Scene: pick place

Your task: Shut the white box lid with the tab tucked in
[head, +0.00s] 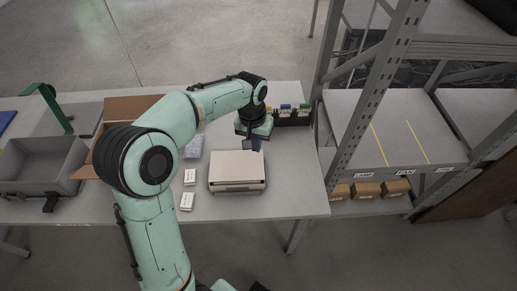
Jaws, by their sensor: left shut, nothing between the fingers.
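The white box (237,172) sits on the grey table, right of the middle of the tabletop. Its lid lies flat over the top, with a thin dark line along its front side. I cannot tell whether the tab is tucked in. My left gripper (251,146) is at the box's back right edge, pointing down, with its arm reaching across from the left. It is shut and empty. It looks close to the lid's back edge, but I cannot tell if it touches. My right gripper is not in view.
Small white cartons (187,201) lie left of the box. A grey bin (40,165), an open cardboard box (130,106) and a green tape stand (56,108) are at left. A dark organizer (291,118) stands behind; a metal rack (375,90) borders the right. The table's front right is clear.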

